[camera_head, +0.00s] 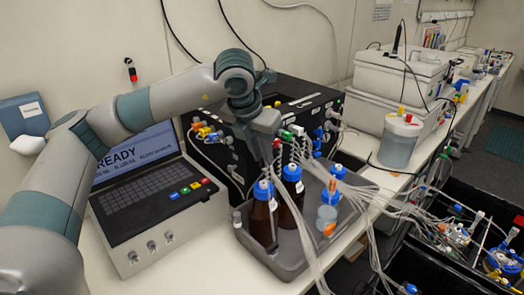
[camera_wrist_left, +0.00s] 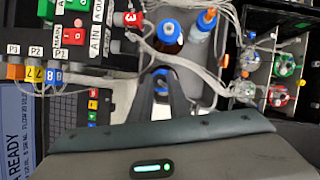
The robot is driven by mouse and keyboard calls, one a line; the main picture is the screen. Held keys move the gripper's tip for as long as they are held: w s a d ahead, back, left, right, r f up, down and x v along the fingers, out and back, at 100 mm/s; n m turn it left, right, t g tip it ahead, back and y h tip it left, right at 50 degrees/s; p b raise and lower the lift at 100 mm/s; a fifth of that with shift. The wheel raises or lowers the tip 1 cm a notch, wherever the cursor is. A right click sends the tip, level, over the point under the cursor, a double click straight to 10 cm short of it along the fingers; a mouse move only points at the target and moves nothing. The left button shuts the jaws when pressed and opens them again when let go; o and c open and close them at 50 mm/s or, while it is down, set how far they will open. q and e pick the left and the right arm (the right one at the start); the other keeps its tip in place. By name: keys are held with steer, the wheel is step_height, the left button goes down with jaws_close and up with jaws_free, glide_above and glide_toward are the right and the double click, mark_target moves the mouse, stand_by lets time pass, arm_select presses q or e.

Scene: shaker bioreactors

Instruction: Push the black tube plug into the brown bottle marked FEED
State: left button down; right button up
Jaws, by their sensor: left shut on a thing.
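Two brown bottles with blue caps stand in a grey tray (camera_head: 283,262). The front one (camera_head: 262,222) is nearer the screen, and the other (camera_head: 291,190) stands behind it to the right. I cannot read which is marked FEED. My left gripper (camera_head: 270,168) points down just above the front bottle's blue cap (camera_head: 263,190). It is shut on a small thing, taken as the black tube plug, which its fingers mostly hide. In the left wrist view, the fingers (camera_wrist_left: 163,95) close in front of a blue cap. My right gripper is not in view.
A clear bottle with a blue cap (camera_head: 327,216) stands in the tray's right part. Loose clear tubes (camera_head: 372,195) run across it to the right. A black control unit (camera_head: 222,155) with coloured connectors stands behind, and a console with a READY screen (camera_head: 135,150) stands left.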

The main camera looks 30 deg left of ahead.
mark_target(262, 166)
arm_select(q)
steer(key=shift+f+b, duration=0.4)
steer(key=shift+f, duration=1.3)
steer(key=shift+r, duration=0.1)
steer(key=shift+b, duration=0.3)
steer(key=shift+b, duration=0.4)
stand_by(0.3)
stand_by(0.4)
steer(key=shift+b, duration=0.35)
steer(key=shift+f+b, duration=0.5)
steer(key=shift+b, duration=0.1)
